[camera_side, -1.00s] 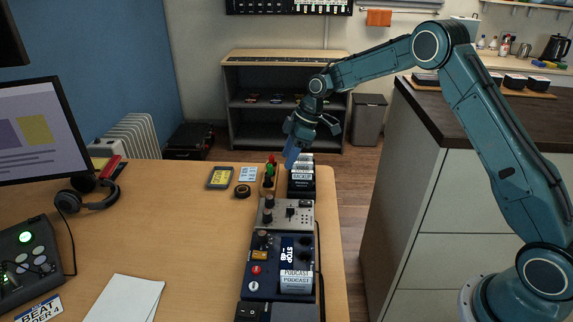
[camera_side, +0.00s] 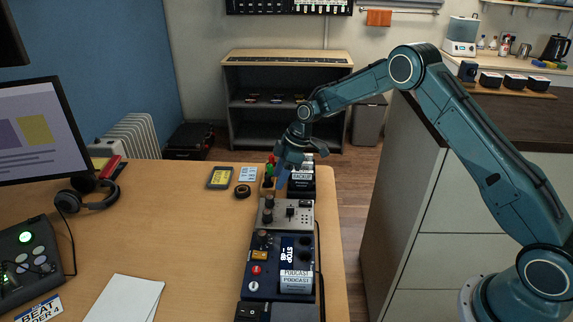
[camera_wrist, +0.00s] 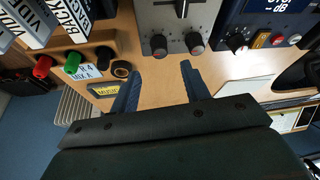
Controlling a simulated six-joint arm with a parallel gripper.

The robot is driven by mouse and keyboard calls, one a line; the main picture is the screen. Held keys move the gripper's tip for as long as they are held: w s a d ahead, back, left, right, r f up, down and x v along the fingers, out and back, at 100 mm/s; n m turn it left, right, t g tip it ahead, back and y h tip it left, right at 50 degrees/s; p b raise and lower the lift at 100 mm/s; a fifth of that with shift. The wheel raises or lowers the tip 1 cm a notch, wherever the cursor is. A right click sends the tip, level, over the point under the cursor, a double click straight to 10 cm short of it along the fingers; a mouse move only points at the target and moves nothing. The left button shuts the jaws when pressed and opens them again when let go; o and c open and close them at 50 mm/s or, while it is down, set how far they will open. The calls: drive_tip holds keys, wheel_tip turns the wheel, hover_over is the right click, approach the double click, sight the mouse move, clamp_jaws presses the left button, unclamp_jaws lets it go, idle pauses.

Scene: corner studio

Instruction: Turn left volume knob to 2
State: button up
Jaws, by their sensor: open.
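A grey mixer box (camera_side: 300,222) with a slider and two dark knobs stands on the desk. Its far knob (camera_side: 269,203) and near knob (camera_side: 267,217) line its left side. In the wrist view the same box (camera_wrist: 178,15) is at the top, with a left knob (camera_wrist: 158,45) and a right knob (camera_wrist: 195,43), both red-marked. Their scale numbers are too small to read. My gripper (camera_side: 281,184) is just beyond the far knob and above the desk. In the wrist view my gripper (camera_wrist: 160,78) is open and empty, its fingers pointing toward the knobs without touching them.
A navy box (camera_side: 263,284) with knobs and buttons stands nearer the camera. Beyond the grey box are a pen holder with red and green tops (camera_side: 269,170) and a rack of labelled boxes (camera_side: 302,177). A black tape roll (camera_side: 242,190) lies left. The desk's middle is mostly clear.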

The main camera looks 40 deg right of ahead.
sight(270, 197)
drive_tip(key=x, duration=0.7)
drive_tip(key=shift+f, duration=0.2)
drive_tip(key=c, duration=1)
